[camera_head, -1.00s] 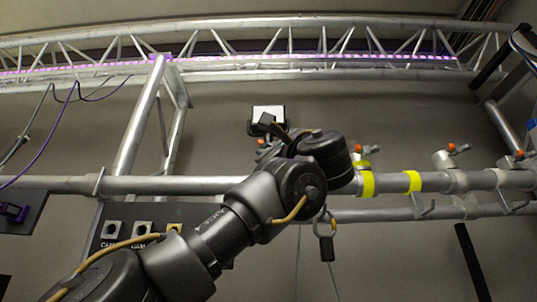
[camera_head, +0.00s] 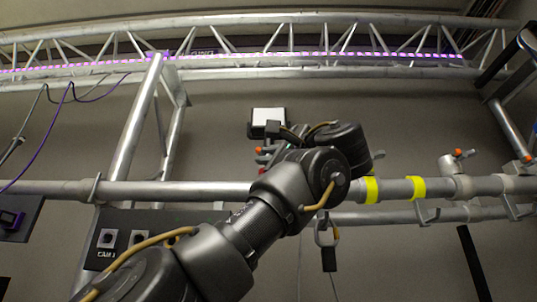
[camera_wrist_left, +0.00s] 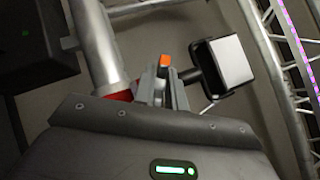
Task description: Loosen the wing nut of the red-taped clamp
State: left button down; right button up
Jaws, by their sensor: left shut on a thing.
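The red-taped clamp shows in the left wrist view as red tape (camera_wrist_left: 120,94) on the grey pipe, just left of my fingers. My left gripper (camera_wrist_left: 162,88) is shut there, with the orange end of the wing nut (camera_wrist_left: 167,60) showing at the fingertips. The rest of the wing nut and clamp body is hidden by the fingers and gripper housing. In the head view my left arm reaches up to the pipe, and its wrist covers most of the gripper and clamp. My right gripper is in neither view.
The long pipe (camera_head: 200,190) carries yellow tape (camera_head: 371,190) and another clamp with an orange-tipped nut (camera_head: 458,154) to the right. A white-faced box (camera_head: 268,117) stands behind my wrist. A carabiner with a black tag (camera_head: 329,258) hangs below. A dark panel (camera_head: 120,240) lies left.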

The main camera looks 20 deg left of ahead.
pick_arm(q)
jog(key=shift+a+r, duration=0.1)
jog(key=shift+r, duration=0.05)
jog(key=c, duration=1.4)
grip_release()
jog(key=shift+w, duration=0.1)
jog(key=shift+c, duration=0.2)
